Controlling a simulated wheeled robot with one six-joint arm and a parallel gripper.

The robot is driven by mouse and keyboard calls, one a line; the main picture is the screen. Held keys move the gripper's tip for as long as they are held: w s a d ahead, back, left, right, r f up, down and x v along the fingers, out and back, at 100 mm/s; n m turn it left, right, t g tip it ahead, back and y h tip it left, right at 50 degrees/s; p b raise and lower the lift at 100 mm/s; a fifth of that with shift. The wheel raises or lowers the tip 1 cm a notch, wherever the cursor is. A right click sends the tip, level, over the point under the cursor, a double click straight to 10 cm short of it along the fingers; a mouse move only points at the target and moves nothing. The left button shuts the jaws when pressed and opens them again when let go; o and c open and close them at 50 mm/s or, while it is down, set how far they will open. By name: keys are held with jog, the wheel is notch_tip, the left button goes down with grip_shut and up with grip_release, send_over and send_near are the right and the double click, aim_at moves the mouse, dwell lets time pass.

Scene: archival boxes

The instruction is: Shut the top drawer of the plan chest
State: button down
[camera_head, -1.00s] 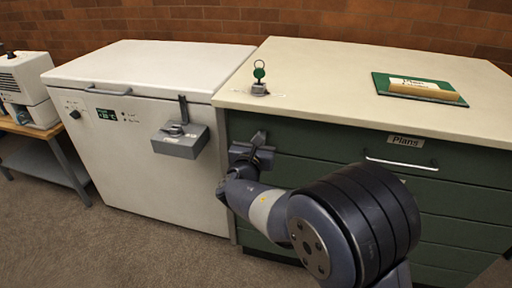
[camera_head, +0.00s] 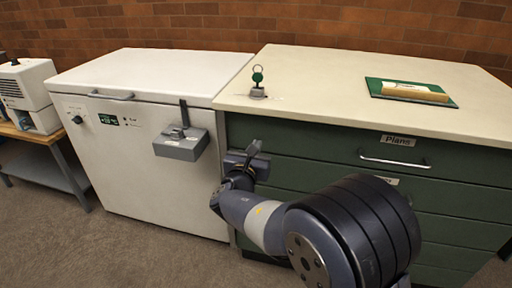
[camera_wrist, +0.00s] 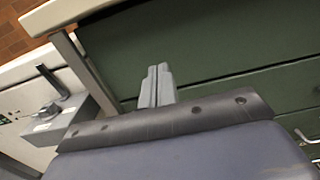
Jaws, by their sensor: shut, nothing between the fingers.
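The plan chest (camera_head: 470,245) is dark green with a cream top. Its top drawer (camera_head: 300,142) has a "Plans" label (camera_head: 397,140) and a metal bar handle (camera_head: 395,162). The drawer front looks close to flush under the top; I cannot tell whether a small gap is left. My gripper (camera_head: 254,148) is shut and empty at the left end of the drawer front. In the wrist view, its closed fingers (camera_wrist: 157,84) point at the green front (camera_wrist: 200,45); I cannot tell whether they touch it. My wrist hides the lower left of the chest.
A white chest freezer (camera_head: 150,160) with a grey latch box (camera_head: 182,146) stands close on the left. A key with a green tag (camera_head: 257,78) and a green board with a wooden block (camera_head: 412,92) are on the chest top. Carpet (camera_head: 120,250) is clear in front of the freezer.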

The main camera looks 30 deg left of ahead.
jog(key=p+v, duration=0.1)
jog(key=v, duration=0.8)
jog(key=shift+s, duration=0.4)
jog(key=shift+w, duration=0.1)
